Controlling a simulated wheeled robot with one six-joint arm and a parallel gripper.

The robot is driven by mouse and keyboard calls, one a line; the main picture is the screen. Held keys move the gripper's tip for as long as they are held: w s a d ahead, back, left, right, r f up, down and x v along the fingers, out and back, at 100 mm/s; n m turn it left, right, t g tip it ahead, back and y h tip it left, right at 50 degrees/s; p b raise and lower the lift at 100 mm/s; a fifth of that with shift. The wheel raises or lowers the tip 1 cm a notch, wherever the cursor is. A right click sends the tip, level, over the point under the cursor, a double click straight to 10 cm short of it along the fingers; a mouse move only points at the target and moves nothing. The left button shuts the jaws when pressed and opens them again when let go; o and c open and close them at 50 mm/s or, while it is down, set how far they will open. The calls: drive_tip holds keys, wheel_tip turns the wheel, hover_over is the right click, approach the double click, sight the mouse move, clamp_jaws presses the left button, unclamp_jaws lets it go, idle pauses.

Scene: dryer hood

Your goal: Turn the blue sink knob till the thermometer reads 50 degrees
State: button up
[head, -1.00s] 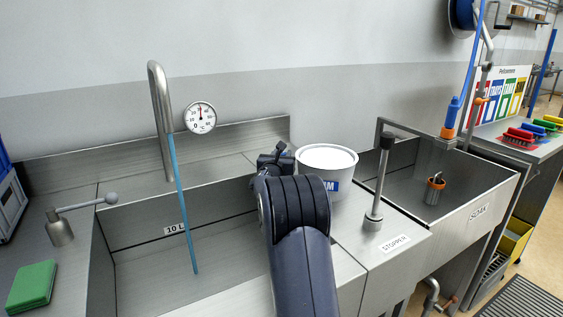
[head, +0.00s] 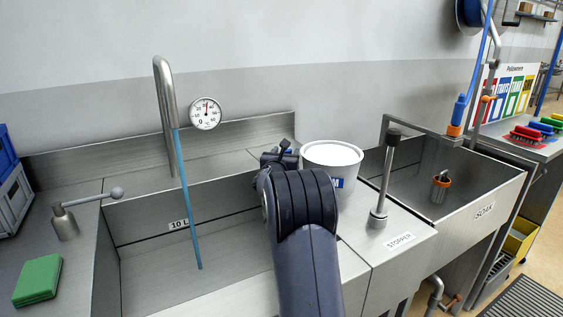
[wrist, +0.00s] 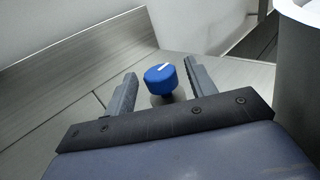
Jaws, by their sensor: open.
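The blue knob (wrist: 160,79), with a white mark on top, stands between my gripper's two fingers in the wrist view. My gripper (wrist: 161,70) is open, one finger on each side of the knob; I cannot tell whether either touches it. In the head view my gripper (head: 280,156) is at the sink's back ledge and the knob is hidden there. A blue stream of water (head: 187,205) runs from the bent spout (head: 164,95) into the sink (head: 145,265).
A white tub (head: 333,155) stands close to the right of my gripper. A stopper lever (head: 386,175) rises farther right, before the soak basin (head: 485,205). A ball-ended lever (head: 65,222) and a green pad (head: 37,280) are at the left.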

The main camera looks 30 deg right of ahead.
drive_tip(key=b+v, duration=0.1)
drive_tip(key=v, duration=0.8)
drive_tip(key=shift+s, duration=0.15)
drive_tip(key=shift+a, duration=0.1)
drive_tip(key=w+a+m+g+h+p, duration=0.2)
drive_tip(key=w+m+g+h+p, duration=0.35)
drive_tip(key=g+p, duration=0.3)
drive_tip(key=shift+m+t+y, duration=0.25)
drive_tip(key=shift+y, duration=0.1)
drive_tip(key=x, duration=0.4)
drive_tip(key=p+x, duration=0.1)
drive_tip(key=x, duration=0.4)
drive_tip(key=shift+s+d+r, duration=0.1)
drive_tip(key=shift+d+r, duration=0.15)
drive_tip(key=shift+d, duration=0.1)
drive_tip(key=shift+c, duration=0.3)
drive_tip(key=c, duration=0.9)
